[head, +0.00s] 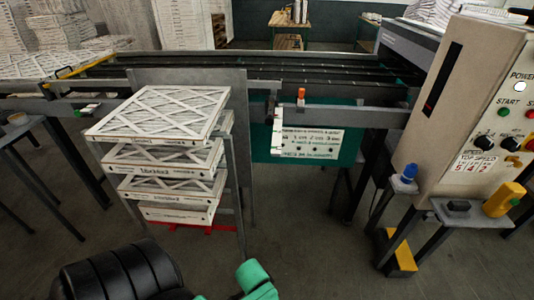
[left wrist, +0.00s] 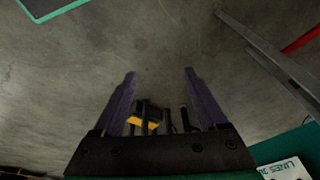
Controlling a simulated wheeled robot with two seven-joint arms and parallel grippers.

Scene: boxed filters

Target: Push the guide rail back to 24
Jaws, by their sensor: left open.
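The conveyor (head: 330,67) runs across the back of the head view with grey rails along it. An orange upright piece (head: 301,95) stands on the front rail (head: 340,112). I cannot read a scale or a number 24 there, nor tell which rail is the guide rail. My left gripper (left wrist: 160,72) is open and empty in the left wrist view, its dark fingers apart over bare floor. In the head view only my black and green left arm shows at the bottom, well below the conveyor. My right gripper is not in view.
A rack with stacked boxed filters (head: 160,115) stands left of centre. A sign (head: 307,142) hangs on a green panel under the rail. A control cabinet (head: 470,100) stands at right, with a yellow bottle (head: 503,199) on a small shelf. The floor (head: 310,235) between is clear.

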